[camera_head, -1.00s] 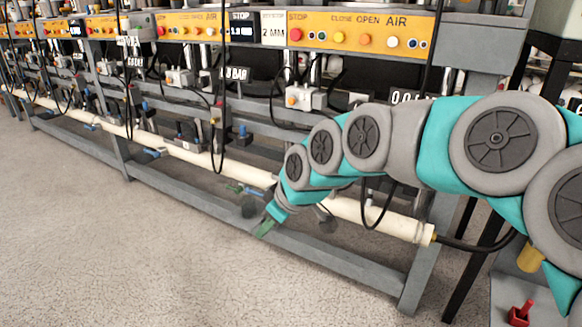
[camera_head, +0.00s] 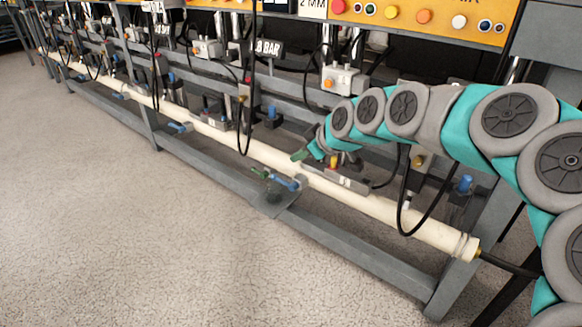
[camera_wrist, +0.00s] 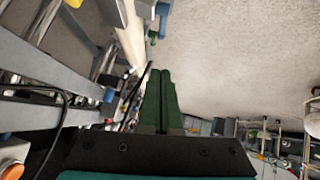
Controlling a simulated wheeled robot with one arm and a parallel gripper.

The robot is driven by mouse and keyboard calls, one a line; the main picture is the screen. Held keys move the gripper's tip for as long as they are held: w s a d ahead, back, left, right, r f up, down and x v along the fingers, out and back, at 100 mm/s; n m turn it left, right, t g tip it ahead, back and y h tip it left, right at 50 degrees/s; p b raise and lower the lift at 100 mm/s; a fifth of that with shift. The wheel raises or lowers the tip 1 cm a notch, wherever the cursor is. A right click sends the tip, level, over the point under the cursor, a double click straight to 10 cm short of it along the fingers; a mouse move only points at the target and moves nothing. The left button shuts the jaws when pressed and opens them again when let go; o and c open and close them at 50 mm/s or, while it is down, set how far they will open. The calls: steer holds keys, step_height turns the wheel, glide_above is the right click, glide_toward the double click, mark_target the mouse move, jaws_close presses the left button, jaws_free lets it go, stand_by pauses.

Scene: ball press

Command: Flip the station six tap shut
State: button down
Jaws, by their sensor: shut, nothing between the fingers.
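A tap with a blue lever (camera_head: 287,182) and a green end (camera_head: 261,173) sits on the front of the long white pipe (camera_head: 375,205). The lever sticks out from the pipe, roughly level. I cannot read a number marking it as station six. In the wrist view a blue and green tap part (camera_wrist: 153,36) shows beyond the fingertips. My gripper (camera_head: 301,156) has green fingers, pressed together and empty. It is just above the pipe, up and slightly right of the lever, apart from it. The fingers (camera_wrist: 160,72) also show shut in the wrist view.
Another blue-lever tap (camera_head: 180,127) sits farther left along the pipe. A grey lower rail (camera_head: 350,255) runs in front. Black hoses (camera_head: 404,195) hang near my arm. A white box (camera_head: 343,79) stands above it. The floor (camera_head: 130,240) in front is clear.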

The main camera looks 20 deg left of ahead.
glide_above(278, 178)
steer(key=s+d, duration=0.2)
steer(key=s, duration=0.1)
step_height(278, 178, down, 7)
steer(key=f, duration=0.1)
steer(key=w+f+b, duration=0.1)
steer(key=shift+d+f, duration=0.2)
steer(key=shift+f, duration=0.15)
steer(key=shift+w+f, duration=0.15)
steer(key=shift+f, duration=0.35)
